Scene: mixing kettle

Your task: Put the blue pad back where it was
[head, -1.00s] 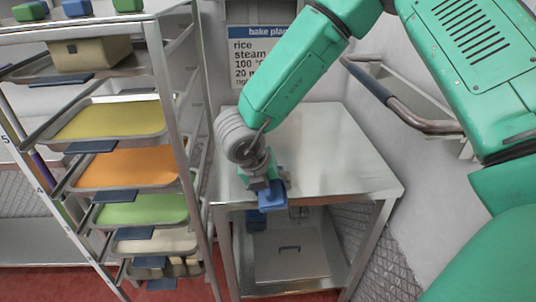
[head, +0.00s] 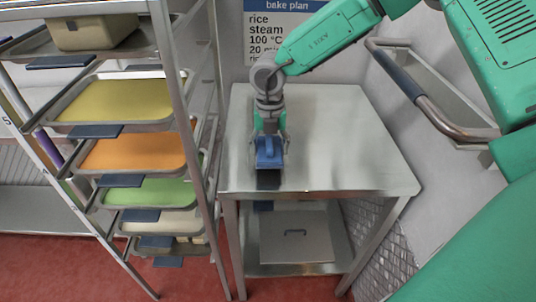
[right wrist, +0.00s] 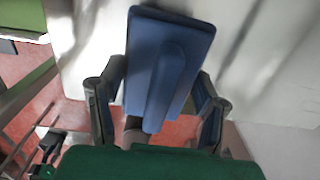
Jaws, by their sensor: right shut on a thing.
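The blue pad (head: 269,152), with a raised ridge for a grip, is over the front left part of the steel table top (head: 350,150). My right gripper (head: 269,138) is shut on the pad's ridge. In the right wrist view the pad (right wrist: 185,45) sits between the two fingers (right wrist: 160,105). A dark shadow or reflection shows on the steel just in front of the pad. I cannot tell whether the pad touches the table. My left gripper is not in view.
A steel rack (head: 180,90) stands close at the left, with yellow (head: 120,100), orange (head: 130,152) and green (head: 150,193) trays. A wall rail (head: 430,105) runs at the right. A grey lidded box (head: 290,240) is on the table's lower shelf. The top's right part is clear.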

